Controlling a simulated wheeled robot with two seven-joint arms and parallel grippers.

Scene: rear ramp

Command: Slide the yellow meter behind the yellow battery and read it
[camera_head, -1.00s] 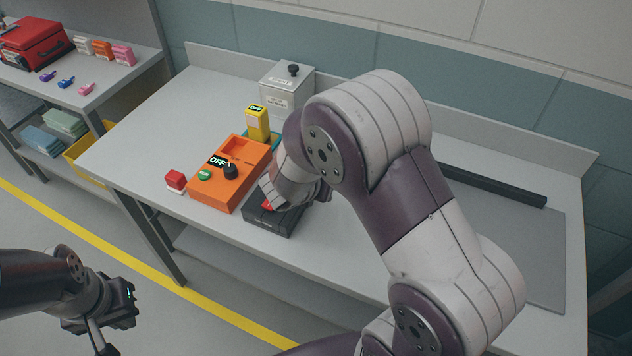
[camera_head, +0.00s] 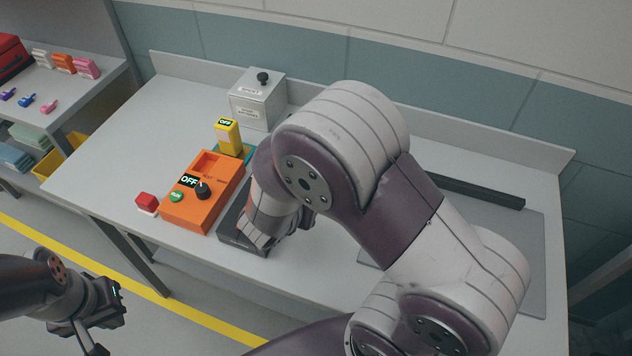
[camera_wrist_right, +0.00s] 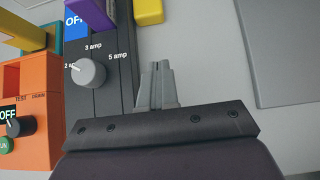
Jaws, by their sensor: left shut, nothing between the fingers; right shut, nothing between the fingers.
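A tall yellow block (camera_head: 227,137) with an OFF display stands on a teal base behind the orange tester (camera_head: 190,212); it looks like the yellow meter. In the right wrist view a second yellow block (camera_wrist_right: 149,11) sits at the top beside a dark box (camera_wrist_right: 112,75) with a knob and amp marks. I cannot tell whether it is the battery. My right gripper (camera_wrist_right: 158,72) is shut and empty, over the table just right of the dark box. In the head view its arm hides much of that box. My left gripper (camera_head: 118,303) is shut and empty, away from the bench.
A red button block (camera_head: 146,201) sits left of the tester. A grey lidded box (camera_head: 258,100) stands at the back. A grey mat (camera_head: 530,270) and black bar (camera_head: 470,187) lie right. A shelf with small items stands left. The bench's left end is clear.

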